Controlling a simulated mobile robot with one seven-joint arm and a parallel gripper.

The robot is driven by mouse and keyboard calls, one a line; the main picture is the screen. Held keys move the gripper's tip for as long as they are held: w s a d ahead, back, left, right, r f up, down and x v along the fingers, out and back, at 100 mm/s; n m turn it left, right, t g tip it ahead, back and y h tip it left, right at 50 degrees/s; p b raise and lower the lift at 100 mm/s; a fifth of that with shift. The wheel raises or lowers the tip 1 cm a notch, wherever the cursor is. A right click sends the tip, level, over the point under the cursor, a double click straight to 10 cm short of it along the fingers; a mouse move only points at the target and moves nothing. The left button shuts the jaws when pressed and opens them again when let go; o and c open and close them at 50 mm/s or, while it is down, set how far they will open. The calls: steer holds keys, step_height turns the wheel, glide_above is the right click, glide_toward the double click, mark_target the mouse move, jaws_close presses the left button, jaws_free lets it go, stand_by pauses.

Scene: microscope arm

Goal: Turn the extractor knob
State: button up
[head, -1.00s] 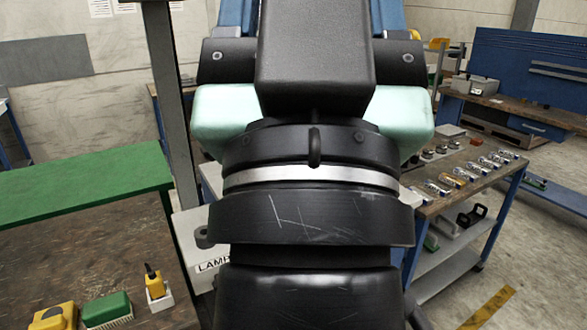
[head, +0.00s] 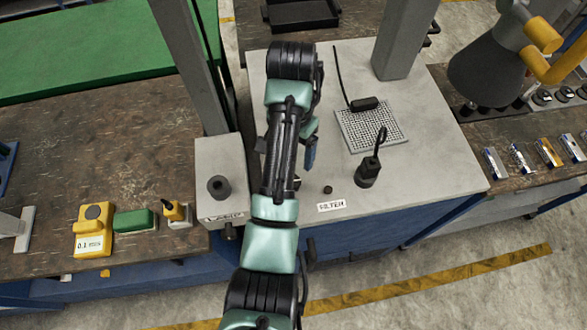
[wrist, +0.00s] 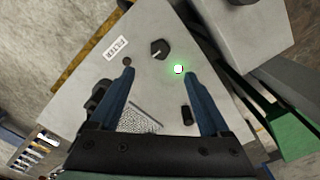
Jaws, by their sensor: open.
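A black knob (wrist: 159,48) with a pale mark stands on the grey bench top in the wrist view, likely the extractor knob. In the head view a dark knob (head: 297,184) shows partly, beside my arm. A green light (wrist: 178,69) glows near the knob in the wrist view. My gripper (wrist: 156,68) is open and empty, its blue fingers spread above the top, with the knob just beyond the gap between the fingertips. In the head view one blue finger (head: 309,157) shows; my arm hides the rest. I cannot tell the height.
A FILTER label (head: 332,206) and small black button (head: 328,190) are right of my arm. A LAMP box (head: 222,170) and grey post stand left. A black corded tool (head: 368,173) and perforated plate (head: 385,133) are right. Bare surface lies between them.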

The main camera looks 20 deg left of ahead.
step_height(320, 180, down, 12)
steer(key=shift+f, duration=0.25)
stand_by(0.3)
jaws_close()
